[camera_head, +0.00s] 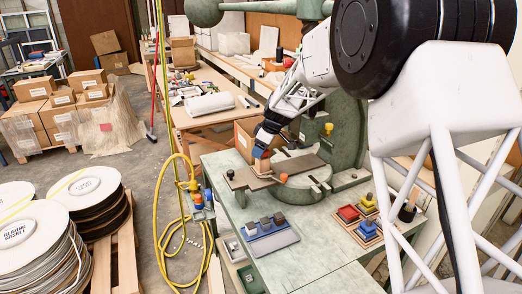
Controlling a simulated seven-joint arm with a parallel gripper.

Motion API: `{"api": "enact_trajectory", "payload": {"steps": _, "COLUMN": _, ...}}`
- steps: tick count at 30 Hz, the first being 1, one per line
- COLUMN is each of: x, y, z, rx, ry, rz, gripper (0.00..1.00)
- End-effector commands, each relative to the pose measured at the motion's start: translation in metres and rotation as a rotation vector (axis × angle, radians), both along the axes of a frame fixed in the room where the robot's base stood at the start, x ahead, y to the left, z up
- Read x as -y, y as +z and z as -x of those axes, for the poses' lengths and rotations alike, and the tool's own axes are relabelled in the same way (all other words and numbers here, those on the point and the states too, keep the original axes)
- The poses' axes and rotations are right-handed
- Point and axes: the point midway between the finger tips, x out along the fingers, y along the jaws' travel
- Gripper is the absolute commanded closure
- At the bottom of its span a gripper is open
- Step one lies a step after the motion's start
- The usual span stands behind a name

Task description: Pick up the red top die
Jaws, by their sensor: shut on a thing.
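My gripper (263,148) is over the bed of the green fly press, pointing down, and is shut on a small reddish block (261,154), which looks like the red top die. The block is mostly hidden by the fingers and small in view. A brownish piece (262,167) is right below it on the flat bar (240,180) of the press; I cannot tell whether the two touch.
The green press frame (347,130) rises just right of my gripper. A yellow hose (165,205) hangs left of the table.

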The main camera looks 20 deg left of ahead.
Motion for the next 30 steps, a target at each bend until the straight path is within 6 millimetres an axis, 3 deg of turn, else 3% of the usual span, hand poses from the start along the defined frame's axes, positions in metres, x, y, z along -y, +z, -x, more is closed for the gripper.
{"api": "enact_trajectory", "payload": {"steps": 11, "x": 0.001, "y": 0.036, "z": 0.001, "rx": 0.004, "ry": 0.001, "rz": -0.001, "gripper": 0.64}}
{"api": "enact_trajectory", "payload": {"steps": 30, "x": 0.047, "y": 0.043, "z": 0.077, "rx": 0.002, "ry": 0.000, "rz": -0.001, "gripper": 0.64}}
